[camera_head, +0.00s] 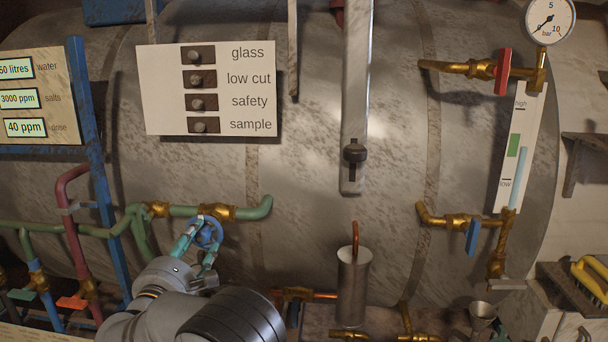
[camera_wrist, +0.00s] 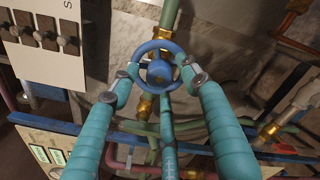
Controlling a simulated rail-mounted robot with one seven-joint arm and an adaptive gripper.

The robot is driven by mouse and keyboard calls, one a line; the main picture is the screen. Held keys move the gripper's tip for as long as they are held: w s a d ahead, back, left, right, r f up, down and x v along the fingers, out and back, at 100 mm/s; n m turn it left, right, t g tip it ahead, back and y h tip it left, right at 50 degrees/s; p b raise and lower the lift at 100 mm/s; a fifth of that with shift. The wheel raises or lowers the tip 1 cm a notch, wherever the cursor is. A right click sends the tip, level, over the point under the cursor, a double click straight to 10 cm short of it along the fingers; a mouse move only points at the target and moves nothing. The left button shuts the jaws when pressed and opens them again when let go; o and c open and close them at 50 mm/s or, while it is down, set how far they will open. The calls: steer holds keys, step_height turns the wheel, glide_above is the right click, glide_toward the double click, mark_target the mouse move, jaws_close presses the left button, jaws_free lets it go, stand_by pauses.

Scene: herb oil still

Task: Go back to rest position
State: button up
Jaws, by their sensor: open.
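My gripper (camera_wrist: 158,82) has teal fingers and is open. Its fingertips are spread around a round blue handwheel (camera_wrist: 158,62) on a brass valve in the wrist view. I cannot tell whether any fingertip touches the wheel. In the head view my gripper (camera_head: 195,248) is at the lower left, in front of the same blue handwheel (camera_head: 208,233), which is partly hidden by the fingers. The wheel's valve sits on a green pipe (camera_head: 255,211) running across the big grey tank (camera_head: 330,110).
A switch panel (camera_head: 163,112) is above the wheel. A blue post (camera_head: 92,165) and a red pipe (camera_head: 68,215) stand to the left. A metal cylinder (camera_head: 353,290) stands right of my arm. Red (camera_head: 502,72) and blue (camera_head: 472,237) lever valves and a gauge (camera_head: 549,20) are further right.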

steer(key=n+p, duration=0.2)
steer(key=shift+r+p, duration=0.2)
steer(key=shift+p, duration=0.15)
steer(key=shift+f+n+p, duration=0.2)
steer(key=shift+n+p, duration=0.2)
steer(key=shift+n, duration=0.1)
